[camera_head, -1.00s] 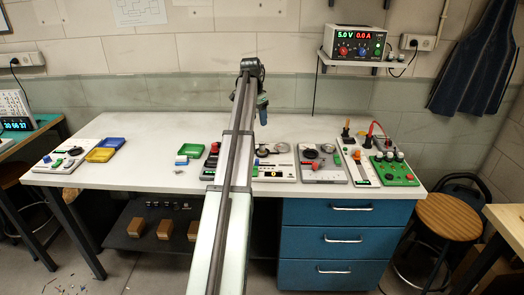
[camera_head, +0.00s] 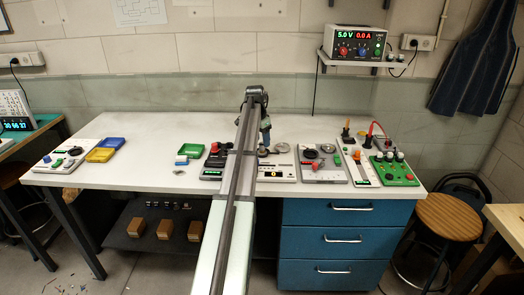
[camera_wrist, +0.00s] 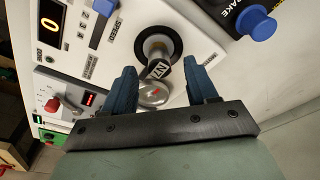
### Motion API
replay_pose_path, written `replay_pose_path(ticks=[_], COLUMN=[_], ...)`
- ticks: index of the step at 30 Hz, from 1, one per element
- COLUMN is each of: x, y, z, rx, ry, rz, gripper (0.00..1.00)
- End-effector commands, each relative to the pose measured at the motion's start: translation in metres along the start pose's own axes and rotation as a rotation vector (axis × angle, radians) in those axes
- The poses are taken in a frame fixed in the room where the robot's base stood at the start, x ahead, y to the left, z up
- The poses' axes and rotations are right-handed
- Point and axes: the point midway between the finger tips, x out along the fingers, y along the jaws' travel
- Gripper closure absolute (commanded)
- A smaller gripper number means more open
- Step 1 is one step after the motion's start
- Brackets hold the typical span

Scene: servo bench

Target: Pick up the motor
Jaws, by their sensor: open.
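The motor appears to be a silver cylinder with a dark lettered label (camera_wrist: 158,68) and a round metal end bearing a red mark (camera_wrist: 153,95). In the wrist view it stands at a black ring on a white panel. My gripper (camera_wrist: 162,76) is open, with one blue finger on each side of the motor and visible gaps between. In the head view my gripper (camera_head: 265,146) is low over the white panel (camera_head: 283,172), and my arm and gripper hide most of the motor.
The white panel carries a lit display reading 0 (camera_wrist: 50,20). A grey panel (camera_head: 321,174) and a green board (camera_head: 394,174) lie to the right. Open bench lies behind the panels.

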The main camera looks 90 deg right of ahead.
Motion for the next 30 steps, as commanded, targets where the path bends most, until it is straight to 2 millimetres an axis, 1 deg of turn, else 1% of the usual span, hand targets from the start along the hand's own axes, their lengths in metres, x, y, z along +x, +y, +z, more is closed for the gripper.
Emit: replay_pose_path(ticks=[3,6,9,14,17,30], x=[0.017,0.028,0.032,0.032,0.032,0.032], y=[0.002,0.001,0.001,0.001,0.001,0.001], z=[0.001,0.001,0.0,0.0,0.001,0.001], rx=[0.0,-0.001,-0.001,-0.001,-0.001,-0.001], ry=[-0.002,-0.001,0.0,0.0,0.0,0.0], rz=[0.002,0.0,0.0,0.0,0.0,0.0], gripper=[0.42,0.42,0.42,0.42,0.5,0.92])
